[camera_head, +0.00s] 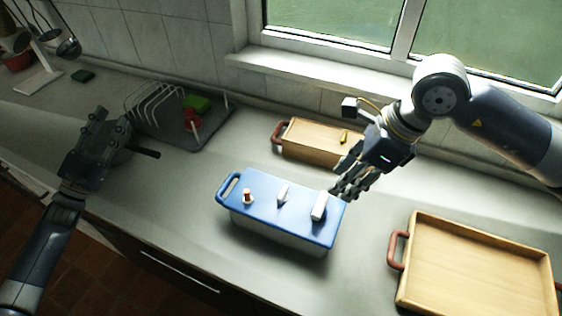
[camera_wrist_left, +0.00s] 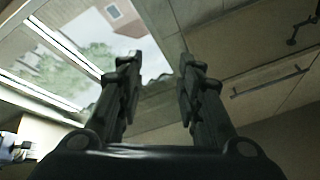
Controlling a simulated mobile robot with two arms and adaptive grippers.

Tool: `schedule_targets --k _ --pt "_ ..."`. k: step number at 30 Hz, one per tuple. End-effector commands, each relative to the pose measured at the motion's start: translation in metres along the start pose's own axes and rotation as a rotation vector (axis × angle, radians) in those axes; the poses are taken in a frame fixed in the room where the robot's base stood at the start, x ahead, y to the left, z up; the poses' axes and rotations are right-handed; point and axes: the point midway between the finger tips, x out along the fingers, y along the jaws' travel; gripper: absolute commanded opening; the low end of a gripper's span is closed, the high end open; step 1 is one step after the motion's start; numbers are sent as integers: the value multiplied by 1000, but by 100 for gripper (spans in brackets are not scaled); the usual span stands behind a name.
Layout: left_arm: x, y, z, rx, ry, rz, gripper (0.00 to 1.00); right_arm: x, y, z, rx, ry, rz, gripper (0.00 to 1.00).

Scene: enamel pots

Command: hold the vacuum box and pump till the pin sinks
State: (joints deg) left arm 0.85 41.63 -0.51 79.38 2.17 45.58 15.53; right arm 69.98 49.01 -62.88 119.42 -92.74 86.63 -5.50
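The vacuum box (camera_head: 262,228) stands on the counter with a blue lid and a blue loop handle at its left end. On the lid are a small peg with a wooden-looking top (camera_head: 248,196), a pale pointed piece (camera_head: 282,194) and a white upright block (camera_head: 319,207); I cannot tell which is the pump or the pin. My right gripper (camera_head: 346,188) points down just behind the box's right end; its finger gap is unclear. My left gripper (camera_head: 108,138) is well left of the box. In the left wrist view its fingers (camera_wrist_left: 159,62) are apart with nothing between them.
A wooden tray (camera_head: 398,250) with red handles lies at the right. A smaller wooden box (camera_head: 305,151) stands behind the vacuum box, near the right arm. A dish rack (camera_head: 158,104) with green and red items is behind the left gripper. Counter left of the box is clear.

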Motion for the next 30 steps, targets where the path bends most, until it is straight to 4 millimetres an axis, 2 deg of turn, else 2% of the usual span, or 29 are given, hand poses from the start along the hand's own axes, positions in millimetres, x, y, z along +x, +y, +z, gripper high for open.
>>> schedule_targets --k 1,6,9,13,18,21,25,30 --pt "17 22 -13 6 59 53 33 0 0 0 0 0 0 33" --pt "57 103 -61 36 253 266 33 0 0 0 0 0 0 33" --pt "73 153 -91 61 371 405 33 0 0 0 0 0 0 33" --pt "84 219 -131 107 529 611 33 0 0 0 0 0 0 33" --pt "80 300 -175 200 724 912 33 0 0 0 0 0 0 33" --pt "69 341 -190 274 818 1100 33 0 0 0 0 0 0 33" --pt "52 382 -200 397 916 1351 33 0 0 0 0 0 0 33" --pt "34 414 -195 610 976 1682 33 0 0 0 0 0 0 33"
